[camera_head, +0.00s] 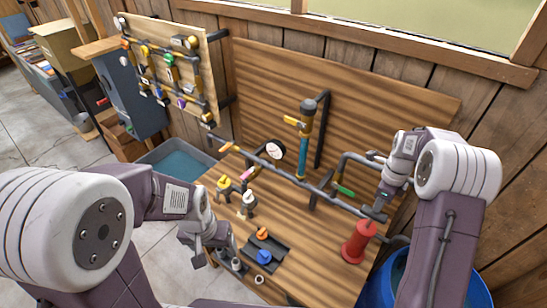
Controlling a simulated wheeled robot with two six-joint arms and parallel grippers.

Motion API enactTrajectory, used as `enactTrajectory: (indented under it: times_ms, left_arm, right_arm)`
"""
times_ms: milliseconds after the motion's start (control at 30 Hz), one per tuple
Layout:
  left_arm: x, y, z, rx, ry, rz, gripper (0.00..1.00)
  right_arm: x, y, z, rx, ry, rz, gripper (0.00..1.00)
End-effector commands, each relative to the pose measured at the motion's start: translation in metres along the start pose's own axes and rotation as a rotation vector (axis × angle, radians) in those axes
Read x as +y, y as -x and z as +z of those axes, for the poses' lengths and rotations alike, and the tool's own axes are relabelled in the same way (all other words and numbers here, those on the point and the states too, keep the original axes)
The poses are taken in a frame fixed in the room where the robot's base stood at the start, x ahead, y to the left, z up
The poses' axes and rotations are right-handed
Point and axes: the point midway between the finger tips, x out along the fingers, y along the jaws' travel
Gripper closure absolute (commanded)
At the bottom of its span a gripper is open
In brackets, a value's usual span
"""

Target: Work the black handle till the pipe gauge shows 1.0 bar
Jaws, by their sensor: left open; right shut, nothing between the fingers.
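The pipe gauge (276,150) is a round white dial with a dark rim on the dark pipe (262,161) above the wooden bench. Its reading is too small to make out. A red cylindrical body (354,247) stands at the bench's right, below the pipe's end. I cannot clearly tell a black handle from the dark parts by my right gripper. My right gripper (376,212) is shut and empty, pointing down just above the red body; contact cannot be told. My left gripper (196,252) is open and empty at the bench's left front edge.
Yellow (223,183) and white (249,198) fittings stand on the bench behind a dark tray (266,248) of orange and blue parts. A green-handled valve (345,190) sits on the pipe. A blue barrel (380,284) is at the right, a water tub (178,163) at the left.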

Motion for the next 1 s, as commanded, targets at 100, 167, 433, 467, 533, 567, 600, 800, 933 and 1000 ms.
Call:
enactTrajectory:
  times_ms: [100, 167, 433, 467, 533, 567, 600, 800, 933, 1000]
  left_arm:
    - [0.000, 0.000, 0.000, 0.000, 0.000, 0.000, 0.24]
    - [0.000, 0.000, 0.000, 0.000, 0.000, 0.000, 0.24]
    - [0.000, 0.000, 0.000, 0.000, 0.000, 0.000, 0.24]
    - [0.000, 0.000, 0.000, 0.000, 0.000, 0.000, 0.24]
    - [0.000, -0.003, 0.000, 0.000, 0.000, 0.000, 0.24]
    - [0.000, -0.004, 0.000, 0.000, 0.000, 0.000, 0.24]
    - [0.000, -0.006, 0.001, 0.000, 0.000, 0.000, 0.24]
    - [0.000, -0.016, 0.002, 0.000, 0.000, 0.000, 0.24]
    - [0.000, -0.021, 0.002, 0.000, 0.000, 0.000, 0.24]
    - [-0.001, -0.024, 0.003, 0.000, 0.000, 0.000, 0.24]
  right_arm:
    - [0.000, 0.000, 0.000, 0.000, 0.000, 0.000, 1.00]
    - [0.000, 0.000, 0.000, 0.000, 0.000, 0.000, 1.00]
    - [0.000, 0.000, 0.000, 0.000, 0.000, 0.000, 1.00]
    - [0.000, 0.000, 0.000, 0.000, 0.000, 0.000, 1.00]
    - [0.000, -0.003, 0.000, 0.000, 0.000, 0.000, 1.00]
    - [0.000, -0.006, 0.000, 0.000, 0.000, 0.001, 1.00]
    - [0.000, -0.009, 0.000, 0.000, 0.000, 0.001, 1.00]
    - [0.000, -0.024, 0.000, 0.000, 0.000, 0.001, 1.00]
    - [0.000, -0.033, 0.000, 0.000, 0.000, 0.000, 1.00]
    - [0.000, -0.038, 0.000, 0.000, 0.000, 0.000, 1.00]
